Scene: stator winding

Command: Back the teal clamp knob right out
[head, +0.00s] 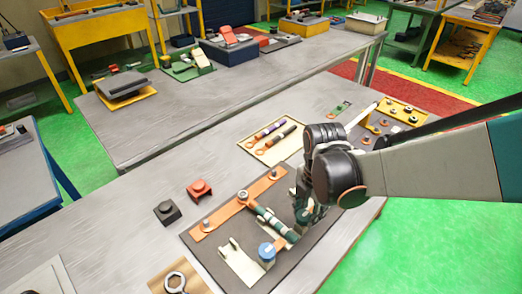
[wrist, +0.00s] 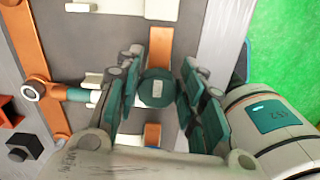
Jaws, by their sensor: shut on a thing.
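The teal clamp knob (wrist: 157,88) is a round teal disc with a pale rectangular mark on top, in the middle of the wrist view. My gripper (wrist: 156,92) has its grey-and-teal fingers on both sides of the knob and is shut on it. In the head view my gripper (head: 304,208) reaches down over the right part of the dark fixture plate (head: 212,262), and the knob is hidden behind it. The knob's thread is not visible.
Orange bars (head: 232,208), cream blocks and a blue round part (head: 266,251) lie close to my gripper on the plate. Red (head: 200,189) and black (head: 167,212) blocks sit left of it. A tool tray (head: 272,140) lies behind.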

